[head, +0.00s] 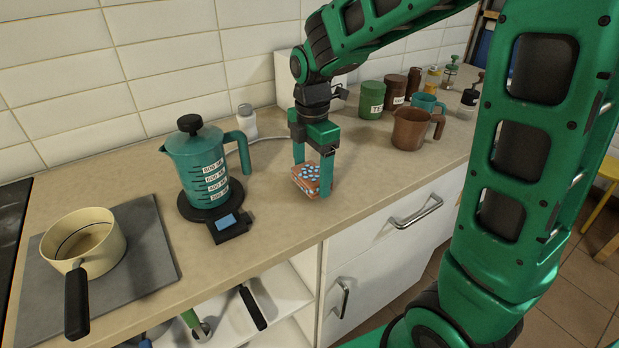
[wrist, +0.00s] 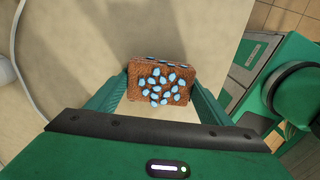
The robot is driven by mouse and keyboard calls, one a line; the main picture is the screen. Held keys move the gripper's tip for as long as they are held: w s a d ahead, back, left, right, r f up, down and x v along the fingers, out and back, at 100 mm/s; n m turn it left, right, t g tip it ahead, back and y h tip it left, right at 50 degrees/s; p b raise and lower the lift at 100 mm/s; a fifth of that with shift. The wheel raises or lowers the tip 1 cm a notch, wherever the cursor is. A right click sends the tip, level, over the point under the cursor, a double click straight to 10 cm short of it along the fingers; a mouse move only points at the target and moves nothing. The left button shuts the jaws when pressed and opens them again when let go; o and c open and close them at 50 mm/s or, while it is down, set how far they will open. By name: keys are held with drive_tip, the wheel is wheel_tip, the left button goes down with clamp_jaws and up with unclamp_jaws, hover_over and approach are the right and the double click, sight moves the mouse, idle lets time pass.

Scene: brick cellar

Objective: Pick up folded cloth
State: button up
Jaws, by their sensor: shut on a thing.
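The folded cloth (head: 306,181) is an orange-brown square with light-blue spots, near the front edge of the counter. My gripper (head: 312,186) points down over it, with one green finger on either side. In the wrist view the folded cloth (wrist: 160,88) sits between the two fingertips (wrist: 162,84), and both fingers touch its sides. My gripper is shut on the cloth. The cloth is at or very near the counter top; I cannot tell whether it is clear of the surface.
Left of the cloth, a green kettle (head: 198,160) stands on a black base. A cream saucepan (head: 84,240) stands on a grey slab (head: 150,262). A brown jug (head: 410,130), a teal mug (head: 427,104) and a green canister (head: 371,100) stand to the right. The counter around the cloth is clear.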

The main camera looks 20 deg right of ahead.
sight(310, 174)
drive_tip(key=r, duration=0.3)
drive_tip(key=shift+s+a, duration=0.1)
drive_tip(key=shift+a, duration=0.2)
drive_tip(key=s+a+r, duration=0.5)
drive_tip(key=a+r, duration=0.1)
drive_tip(key=a, duration=0.3)
drive_tip(key=shift+s+a+r, duration=0.25)
drive_tip(key=shift+s, duration=0.1)
